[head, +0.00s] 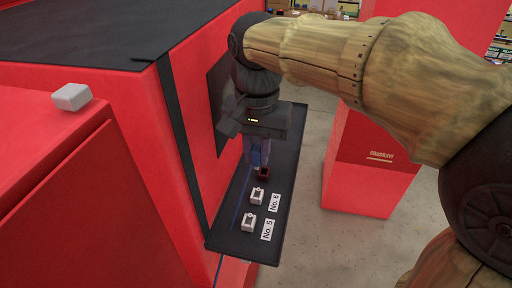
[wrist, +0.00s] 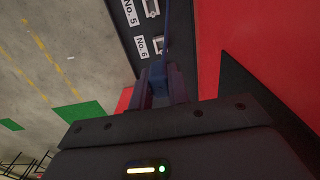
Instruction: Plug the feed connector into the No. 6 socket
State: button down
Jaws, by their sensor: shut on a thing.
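The No. 6 socket (head: 257,197) is a small white block with a dark opening on a black ledge (head: 230,238), beside its label (head: 274,202). It also shows in the wrist view (wrist: 158,46), just beyond my fingertips. My gripper (head: 260,158) points down over the ledge, behind the No. 6 socket in the head view. In the wrist view my gripper (wrist: 160,85) is shut on a blue piece (wrist: 159,76), which looks like the feed connector. Its tip is hidden. A dark red block (head: 263,174) shows at the fingertips; I cannot tell whether it belongs to the connector.
The No. 5 socket (head: 248,222) is nearer the ledge's front end. A thin blue cable (wrist: 167,25) runs along the ledge beside the sockets. A red cabinet wall (head: 135,130) rises left of the ledge, and a red box (head: 360,170) stands to the right.

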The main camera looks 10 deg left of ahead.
aim_at(257, 164)
jog(key=shift+w+f+b, duration=0.25)
jog(key=shift+f+b, duration=0.5)
jog(key=shift+f, duration=0.45)
jog(key=shift+s+f+b, duration=0.15)
jog(key=shift+f+b, duration=0.3)
jog(key=shift+f, duration=0.15)
jog(key=shift+f+b, duration=1.3)
jog(key=shift+f, duration=0.75)
jog(key=shift+f+b, duration=0.6)
jog(key=shift+f, duration=0.7)
jog(key=c, duration=1.3)
grip_release()
jog(key=shift+o, duration=0.2)
jog(key=shift+r, duration=0.1)
jog(key=shift+r+p, duration=3.65)
jog(key=shift+r, duration=0.35)
